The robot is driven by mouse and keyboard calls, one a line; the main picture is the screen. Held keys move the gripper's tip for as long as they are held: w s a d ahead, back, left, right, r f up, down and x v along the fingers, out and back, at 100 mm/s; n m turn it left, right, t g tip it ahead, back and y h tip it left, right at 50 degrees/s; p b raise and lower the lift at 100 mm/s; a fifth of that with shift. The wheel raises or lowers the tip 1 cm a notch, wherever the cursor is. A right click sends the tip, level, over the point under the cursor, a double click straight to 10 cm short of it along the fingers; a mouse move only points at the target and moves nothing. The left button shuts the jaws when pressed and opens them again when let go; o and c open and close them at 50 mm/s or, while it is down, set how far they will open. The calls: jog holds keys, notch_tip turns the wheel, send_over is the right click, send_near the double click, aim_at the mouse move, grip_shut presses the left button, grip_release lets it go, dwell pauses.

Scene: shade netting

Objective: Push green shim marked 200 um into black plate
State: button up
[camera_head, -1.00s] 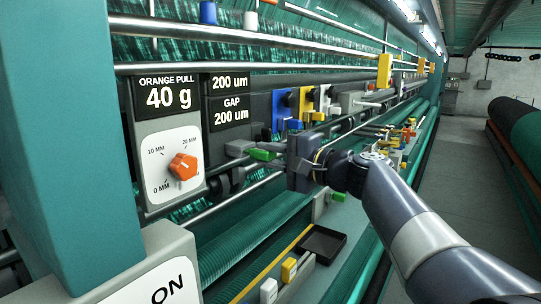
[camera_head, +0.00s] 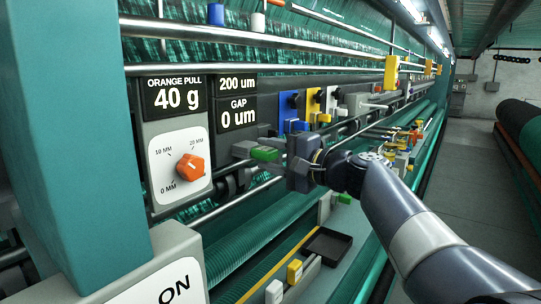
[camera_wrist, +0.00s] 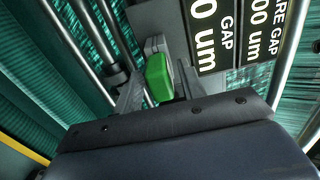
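My gripper (camera_head: 288,160) is just right of the shim. In the wrist view its two fingers (camera_wrist: 160,92) stand apart on either side of the shim, with some space showing on the right. The gap readout (camera_head: 239,115) shows 0 um under a 200 um sign. I cannot make out the black plate or the shim's marking.
Blue (camera_head: 291,107) and yellow (camera_head: 313,105) plates stand on the rail beyond the shim. An orange dial (camera_head: 190,167) is to the left. A black tray (camera_head: 328,244) and small blocks lie on the ledge below. The aisle (camera_head: 462,200) at right is clear.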

jog(key=shift+o, duration=0.6)
jog(key=shift+d, duration=0.1)
jog(key=shift+s+d, duration=0.2)
jog(key=shift+d, duration=0.1)
jog(key=b+v, duration=0.3)
jog(key=v, duration=0.7)
jog(key=shift+a, duration=0.1)
jog(key=p+x, duration=0.3)
jog(key=x, duration=0.7)
jog(key=shift+w+a, duration=0.2)
jog(key=shift+a, duration=0.15)
jog(key=shift+s+d, duration=0.15)
jog(key=shift+d, duration=0.15)
